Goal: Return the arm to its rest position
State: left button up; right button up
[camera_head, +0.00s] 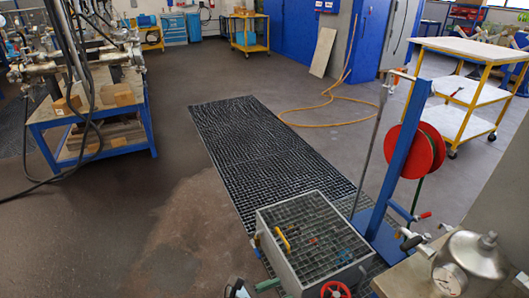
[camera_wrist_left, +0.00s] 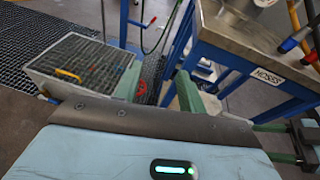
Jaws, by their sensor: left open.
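In the left wrist view my left gripper (camera_wrist_left: 157,80) has its two green fingers standing wide apart, with nothing between them. It is over the floor, between the grated metal bin (camera_wrist_left: 85,62) and the steel-topped bench (camera_wrist_left: 270,45). My right gripper (camera_wrist_left: 278,142) shows at the right edge of that view, its two green fingers apart and empty beside the bench legs. In the head view only a green piece (camera_head: 267,285) shows at the bottom edge by the bin, and I cannot tell which gripper it belongs to.
A steel vessel with a gauge (camera_head: 468,264) stands at lower right. A blue post with a red reel (camera_head: 417,150) rises behind the bin. A yellow-framed trolley (camera_head: 470,92) is at right, and a blue workbench (camera_head: 95,130) with hanging hoses is at left. The middle floor is clear.

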pick_arm(q)
jog(key=a+f+y, duration=0.3)
jog(key=a+f, duration=0.2)
jog(key=a, duration=0.9)
jog(key=s+a+f+m+y, duration=0.4)
jog(key=s+a+m, duration=0.75)
jog(key=m, duration=0.55)
jog(key=s+a+f+m+y, duration=0.35)
jog(key=s+a+m, duration=0.55)
jog(key=s+m, duration=0.65)
jog(key=w+d+r+n+p, duration=0.1)
jog(key=d+n, duration=0.4)
jog(key=d, duration=0.6)
jog(key=shift+r+t, duration=0.4)
jog(key=shift+r, duration=0.05)
pick_arm(e)
jog(key=shift+w+a+r, duration=0.1)
jog(key=shift+w+r, duration=0.6)
jog(key=shift+r, duration=0.3)
pick_arm(q)
jog(key=shift+n, duration=0.25)
